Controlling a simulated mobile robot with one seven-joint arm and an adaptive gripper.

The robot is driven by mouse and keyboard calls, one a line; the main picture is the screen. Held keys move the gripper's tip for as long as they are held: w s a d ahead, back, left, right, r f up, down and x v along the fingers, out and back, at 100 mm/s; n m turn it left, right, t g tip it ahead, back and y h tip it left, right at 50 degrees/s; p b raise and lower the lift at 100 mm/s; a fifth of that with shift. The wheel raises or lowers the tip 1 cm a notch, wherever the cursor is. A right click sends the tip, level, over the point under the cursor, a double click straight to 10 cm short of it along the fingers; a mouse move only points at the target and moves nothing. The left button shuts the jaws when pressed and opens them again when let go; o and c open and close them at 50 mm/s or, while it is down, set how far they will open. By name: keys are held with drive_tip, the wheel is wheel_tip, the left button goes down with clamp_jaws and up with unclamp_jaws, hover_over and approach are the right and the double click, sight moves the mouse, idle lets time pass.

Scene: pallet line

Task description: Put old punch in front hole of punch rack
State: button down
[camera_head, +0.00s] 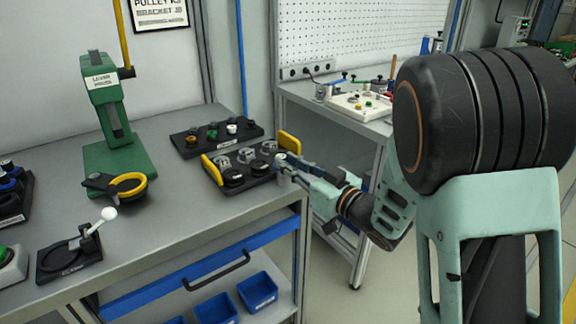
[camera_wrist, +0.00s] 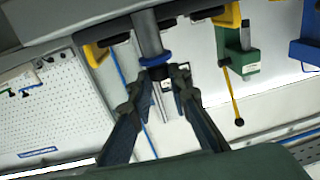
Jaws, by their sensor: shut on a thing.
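My gripper (camera_head: 290,162) is above the bench's front right corner, at the right end of the yellow-handled tray. In the wrist view my gripper (camera_wrist: 166,76) is shut on a punch (camera_wrist: 148,32), with a thick grey shaft, a blue collar and a black part between the fingertips. A thin bright rod extends from it between the fingers. In the head view the punch (camera_head: 283,179) is small and partly hidden by the fingers. A black rack (camera_head: 15,218) with blue-collared pieces, seemingly the punch rack, is cut off at the left edge; its front hole cannot be made out.
The tray with yellow handles (camera_head: 213,170) holds several round metal parts. Behind it lies a black block (camera_head: 182,149) with coloured pieces. A green lever press (camera_head: 105,95), a yellow-and-black ring tool (camera_head: 130,186) and a black white-knobbed lever fixture (camera_head: 70,260) stand left. The bench front centre is clear.

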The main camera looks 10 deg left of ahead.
drive_tip(key=shift+f, duration=0.1)
drive_tip(key=c, duration=1.8)
unclamp_jaws()
